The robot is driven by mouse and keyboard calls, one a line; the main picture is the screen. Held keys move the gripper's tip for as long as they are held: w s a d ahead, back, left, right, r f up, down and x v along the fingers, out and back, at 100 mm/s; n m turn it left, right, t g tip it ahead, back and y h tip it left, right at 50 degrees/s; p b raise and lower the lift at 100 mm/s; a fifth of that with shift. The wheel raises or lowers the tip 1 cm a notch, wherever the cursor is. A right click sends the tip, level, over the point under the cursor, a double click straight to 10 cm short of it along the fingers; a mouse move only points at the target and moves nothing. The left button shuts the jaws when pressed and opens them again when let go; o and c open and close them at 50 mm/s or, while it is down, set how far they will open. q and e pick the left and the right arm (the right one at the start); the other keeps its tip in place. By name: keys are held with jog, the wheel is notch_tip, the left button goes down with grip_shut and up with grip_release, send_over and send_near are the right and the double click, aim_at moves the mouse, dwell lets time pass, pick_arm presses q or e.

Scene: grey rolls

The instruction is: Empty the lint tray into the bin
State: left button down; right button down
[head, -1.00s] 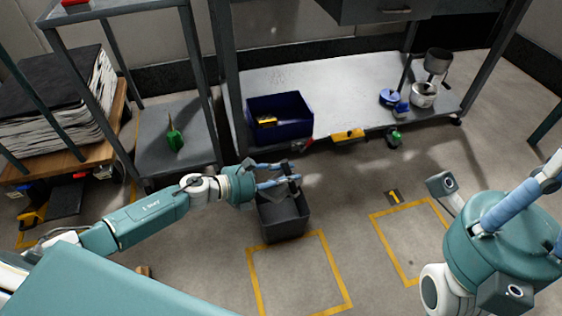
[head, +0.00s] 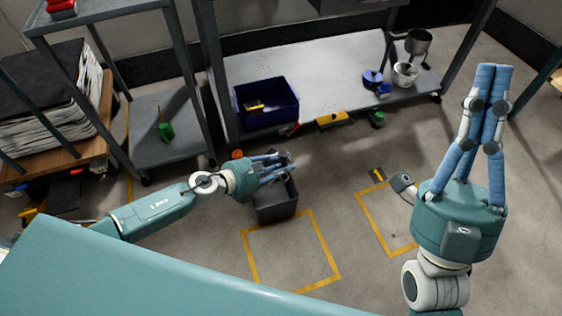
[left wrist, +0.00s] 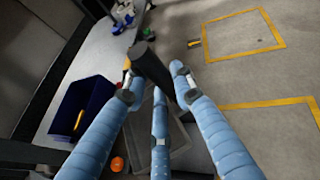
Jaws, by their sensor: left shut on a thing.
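My left gripper (head: 283,165) reaches in from the left, over the far side of the dark grey bin (head: 277,206) on the floor. It is shut on a dark handle-like piece, which shows in the left wrist view (left wrist: 150,64) between the blue fingers; I take it for part of the lint tray. The tray's body is mostly hidden by the fingers, and I cannot tell its tilt or contents. The bin's grey wall also shows below the fingers in the left wrist view. My right gripper (head: 492,72) is raised at the right, fingers together and empty.
A low shelf (head: 325,75) behind holds a navy crate (head: 264,118), blue items and a white pot (head: 405,75). An orange ball (head: 237,154) is beside my left wrist. Yellow floor outlines (head: 290,290) mark clear floor in front.

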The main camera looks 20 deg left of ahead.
jog(key=w+a+f+g+h+p, duration=0.1)
jog(key=w+f+g, duration=0.2)
jog(key=w+f, duration=0.1)
jog(key=shift+w, duration=0.7)
